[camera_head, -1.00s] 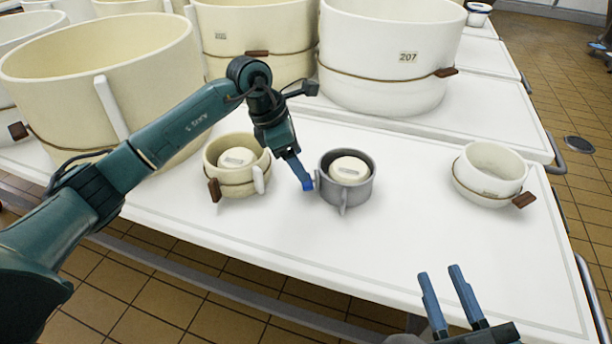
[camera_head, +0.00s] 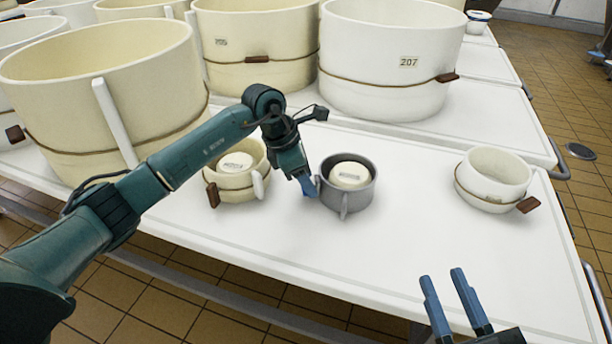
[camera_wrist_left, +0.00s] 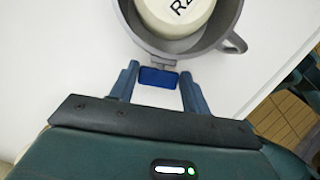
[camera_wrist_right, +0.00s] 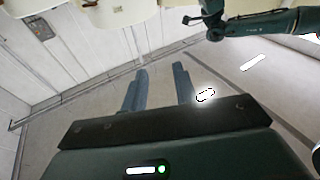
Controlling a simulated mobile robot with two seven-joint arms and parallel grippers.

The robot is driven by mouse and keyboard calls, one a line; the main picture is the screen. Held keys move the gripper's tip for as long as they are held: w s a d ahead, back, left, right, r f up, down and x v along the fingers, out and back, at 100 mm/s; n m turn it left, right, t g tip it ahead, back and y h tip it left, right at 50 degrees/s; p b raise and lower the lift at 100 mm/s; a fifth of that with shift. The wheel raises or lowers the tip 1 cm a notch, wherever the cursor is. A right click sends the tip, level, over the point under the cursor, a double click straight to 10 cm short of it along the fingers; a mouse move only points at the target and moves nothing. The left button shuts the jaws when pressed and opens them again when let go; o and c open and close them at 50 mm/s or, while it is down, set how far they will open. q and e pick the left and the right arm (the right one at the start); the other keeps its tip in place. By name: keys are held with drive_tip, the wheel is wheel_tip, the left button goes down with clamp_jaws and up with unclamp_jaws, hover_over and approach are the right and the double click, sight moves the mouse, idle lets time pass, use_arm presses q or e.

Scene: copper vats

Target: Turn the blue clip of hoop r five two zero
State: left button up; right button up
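A small grey hoop (camera_head: 346,196) stands on the white table with a cream round piece (camera_head: 349,175) inside it. In the left wrist view that piece (camera_wrist_left: 172,14) shows a label beginning with R, only partly in view. The blue clip (camera_wrist_left: 158,77) sticks out from the hoop's wall, towards my left gripper. My left gripper (camera_wrist_left: 160,84) is open, with one finger on each side of the clip and a gap at each side. In the head view the gripper (camera_head: 308,189) hides the clip. My right gripper (camera_head: 456,300) is open and empty at the table's front.
A small cream hoop (camera_head: 237,180) with a brown clip stands just left of the grey one. Another small hoop (camera_head: 493,178) stands at the right. Large vats (camera_head: 390,65) fill the back. The table's front middle (camera_head: 400,250) is clear.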

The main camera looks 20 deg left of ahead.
use_arm(q)
drive_tip(key=c, duration=0.4)
drive_tip(key=shift+s+d+f+m+t+y+b, duration=0.1)
drive_tip(key=shift+s+m+t+y+b, duration=0.15)
drive_tip(key=shift+t, duration=0.35)
drive_tip(key=shift+s+d+f+m+t+y+b, duration=0.1)
drive_tip(key=shift+t+y+b, duration=0.25)
drive_tip(key=shift+t, duration=0.25)
drive_tip(key=shift+s+f+t+b, duration=0.1)
drive_tip(key=shift+s+t+b, duration=0.05)
drive_tip(key=shift+t+b, duration=0.55)
drive_tip(key=shift+d+y+b, duration=0.1)
drive_tip(key=shift+y+b, duration=0.3)
drive_tip(key=shift+s+f+m+t+y+b, duration=0.15)
drive_tip(key=shift+m+t+y+b, duration=0.15)
drive_tip(key=shift+t+b, duration=0.65)
drive_tip(key=shift+s+d+r+t+b, duration=0.1)
drive_tip(key=shift+r+t+b, duration=0.15)
drive_tip(key=shift+b, duration=0.3)
use_arm(e)
drive_tip(key=shift+w+d+r+n+t+y, duration=0.1)
drive_tip(key=shift+w+r+n+t+y, duration=0.2)
drive_tip(key=shift+r+n+y, duration=0.45)
drive_tip(key=shift+w+a+r+n+t+y, duration=0.1)
drive_tip(key=shift+r+n+t+y, duration=0.4)
drive_tip(key=shift+r+y, duration=0.3)
drive_tip(key=shift+w+d+r+n+t+y, duration=0.15)
drive_tip(key=shift+r+n+t+y, duration=0.15)
drive_tip(key=shift+r+n+y, duration=0.5)
drive_tip(key=shift+r, duration=0.2)
